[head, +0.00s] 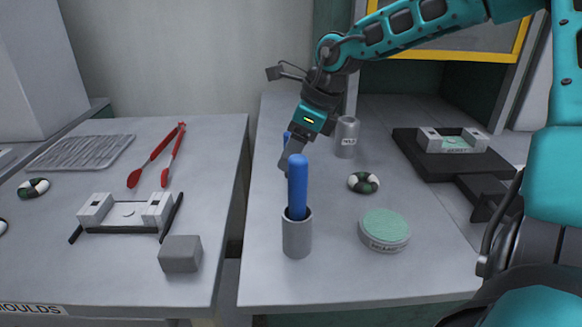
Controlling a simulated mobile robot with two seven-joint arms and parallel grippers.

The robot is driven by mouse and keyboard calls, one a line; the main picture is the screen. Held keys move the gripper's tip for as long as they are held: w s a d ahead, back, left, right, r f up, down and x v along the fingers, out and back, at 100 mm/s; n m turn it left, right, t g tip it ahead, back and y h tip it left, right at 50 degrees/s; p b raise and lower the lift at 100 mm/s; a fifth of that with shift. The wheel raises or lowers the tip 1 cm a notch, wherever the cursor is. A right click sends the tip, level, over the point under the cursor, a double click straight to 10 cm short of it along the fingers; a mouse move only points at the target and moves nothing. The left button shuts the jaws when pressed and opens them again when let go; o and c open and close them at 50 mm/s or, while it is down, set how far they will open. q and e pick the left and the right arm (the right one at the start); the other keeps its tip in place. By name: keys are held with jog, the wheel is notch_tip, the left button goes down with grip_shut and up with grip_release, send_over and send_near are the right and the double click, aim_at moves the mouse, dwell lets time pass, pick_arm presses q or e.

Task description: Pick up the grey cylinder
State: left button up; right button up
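Two grey cylindrical things stand upright on the middle table. One is a grey can (346,142) with a small label, at the back. The other is a grey cup (297,238) at the front, with a rounded blue rod (298,185) standing in it. My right gripper (288,163) reaches in from the right and points down, left of the can and behind the blue rod. The rod and the view angle hide part of its fingers, so I cannot tell their opening. A small blue piece shows beside the fingers. My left gripper is not in view.
A black fixture (415,150) stands farther right. The left table holds red tongs (158,158), a grey block (180,253) and a white-and-black fixture (127,213). A gap separates the tables.

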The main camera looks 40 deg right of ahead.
grip_shut()
dwell(0.5)
